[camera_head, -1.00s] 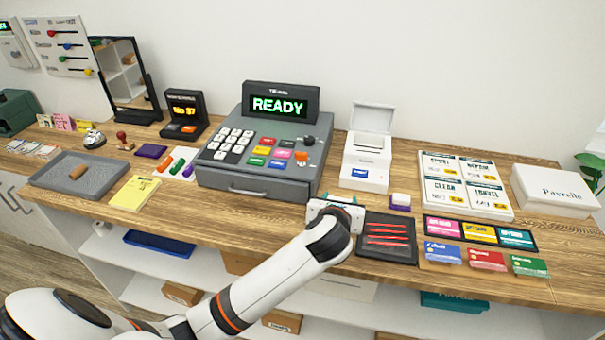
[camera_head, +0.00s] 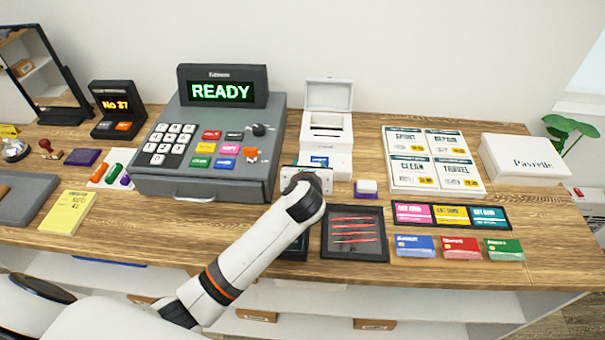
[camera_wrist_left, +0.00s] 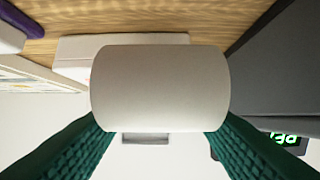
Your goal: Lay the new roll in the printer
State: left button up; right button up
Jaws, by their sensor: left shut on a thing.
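The white printer (camera_head: 340,163) stands on the counter right of the cash register, its lid (camera_head: 328,95) raised and its top bay open. My left gripper (camera_head: 306,176) is in front of the printer, seen from behind; its fingers are mostly hidden by my wrist. In the left wrist view, the green-padded fingers (camera_wrist_left: 160,115) are shut on the plain white roll (camera_wrist_left: 160,88). The printer (camera_wrist_left: 75,58) shows partly behind the roll, which hides much of it. The roll is not clearly visible in the head view. My right gripper is not in view.
The grey cash register (camera_head: 210,130) stands close left of the printer. A purple-based white block (camera_head: 367,188) and a dark tray with red strips (camera_head: 354,257) lie at the right front. A price board (camera_head: 395,160) and white box (camera_head: 525,160) are further right.

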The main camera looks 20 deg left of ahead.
pick_arm(q)
jog(key=f, duration=0.3)
jog(key=shift+w+f, duration=0.2)
jog(key=shift+f, duration=0.45)
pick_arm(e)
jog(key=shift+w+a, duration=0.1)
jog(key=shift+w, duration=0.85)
pick_arm(q)
jog(key=o, duration=1)
jog(key=shift+f, duration=0.1)
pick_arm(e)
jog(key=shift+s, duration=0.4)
